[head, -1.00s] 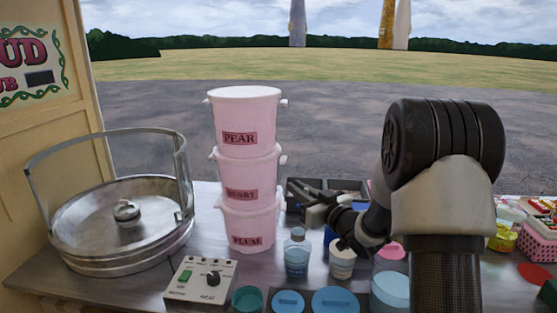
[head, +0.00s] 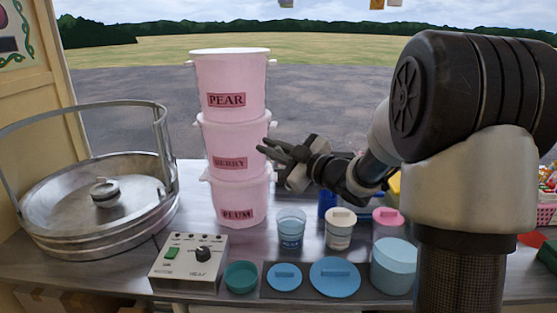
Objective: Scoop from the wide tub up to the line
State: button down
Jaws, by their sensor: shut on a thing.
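A wide light-blue tub (head: 393,268) stands at the front of the counter, right of centre, partly beside my arm. I cannot make out its fill or a line on it. A narrower, clear bluish cup (head: 291,231) with a dark blue band stands further left. My gripper (head: 270,150) is raised above and behind that cup, its dark fingers pointing left, in front of or close beside the BERRY tub (head: 232,145). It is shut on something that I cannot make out. The wide tub is well to its right and nearer the camera.
Pink PEAR (head: 240,80) and PLUM (head: 240,203) tubs complete a tall stack. A metal floss pan (head: 80,205) and control box (head: 188,262) are at left. Blue lids (head: 284,277) (head: 335,277), a teal bowl (head: 241,277), a cream tub (head: 340,232) and a pink-topped tub (head: 388,217) crowd the front.

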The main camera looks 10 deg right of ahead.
jog(key=s+a+f+n+b, duration=0.4)
jog(key=a+f+n+b, duration=0.2)
jog(key=f+n+b, duration=0.3)
jog(key=shift+s+f+n+b, duration=0.15)
jog(key=shift+f+n+b, duration=0.35)
jog(key=shift+n, duration=1.6)
jog(key=shift+r, duration=0.15)
